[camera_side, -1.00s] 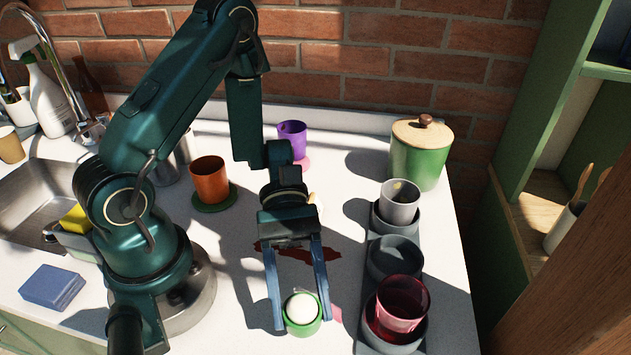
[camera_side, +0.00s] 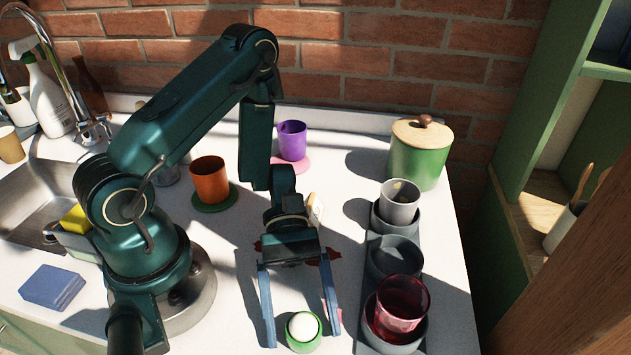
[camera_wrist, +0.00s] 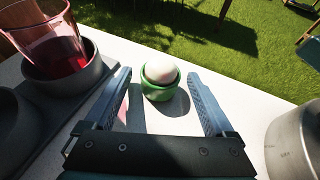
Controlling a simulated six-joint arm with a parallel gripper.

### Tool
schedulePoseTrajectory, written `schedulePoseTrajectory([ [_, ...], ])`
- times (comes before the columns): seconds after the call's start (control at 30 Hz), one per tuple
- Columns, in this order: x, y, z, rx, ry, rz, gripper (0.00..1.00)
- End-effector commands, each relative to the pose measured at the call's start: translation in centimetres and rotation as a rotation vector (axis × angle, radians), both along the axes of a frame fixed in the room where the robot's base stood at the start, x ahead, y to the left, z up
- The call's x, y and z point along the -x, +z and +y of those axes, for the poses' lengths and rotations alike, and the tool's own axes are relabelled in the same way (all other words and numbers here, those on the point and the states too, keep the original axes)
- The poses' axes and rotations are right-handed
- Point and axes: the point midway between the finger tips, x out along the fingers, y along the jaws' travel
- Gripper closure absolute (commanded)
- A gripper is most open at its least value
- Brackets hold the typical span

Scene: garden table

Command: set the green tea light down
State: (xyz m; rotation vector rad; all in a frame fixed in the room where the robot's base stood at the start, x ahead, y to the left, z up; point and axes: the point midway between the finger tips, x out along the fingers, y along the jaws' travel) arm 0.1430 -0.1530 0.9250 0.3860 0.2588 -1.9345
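The green tea light (camera_side: 303,346) is a small round green cup with a white rounded top. It stands upright on the white tabletop near the front edge, and it also shows in the wrist view (camera_wrist: 160,94). My gripper (camera_side: 302,339) is open, its two blue fingers spread either side of the tea light. In the wrist view my gripper (camera_wrist: 158,74) shows a clear gap between each finger and the cup. The fingers hold nothing.
To the right stands a dark tray (camera_side: 382,247) with round wells, holding a grey cup (camera_side: 399,208) and a red glass (camera_side: 402,304). Behind are an orange cup (camera_side: 210,181), a purple cup (camera_side: 292,141) and a green lidded pot (camera_side: 417,163). A blue sponge-like block (camera_side: 51,287) lies left.

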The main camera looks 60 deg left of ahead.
Motion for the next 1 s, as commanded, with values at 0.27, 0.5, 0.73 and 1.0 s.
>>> schedulePoseTrajectory([
  [0.27,0.0,0.1,0.0,0.0,0.0,0.0,0.12],
  [0.5,-0.8,0.9,1.3,0.004,0.006,-0.006,0.12],
  [0.73,-2.4,2.6,5.6,-0.004,0.008,-0.008,0.12],
  [1.0,-3.9,4.3,9.2,-0.001,0.003,-0.004,0.12],
])
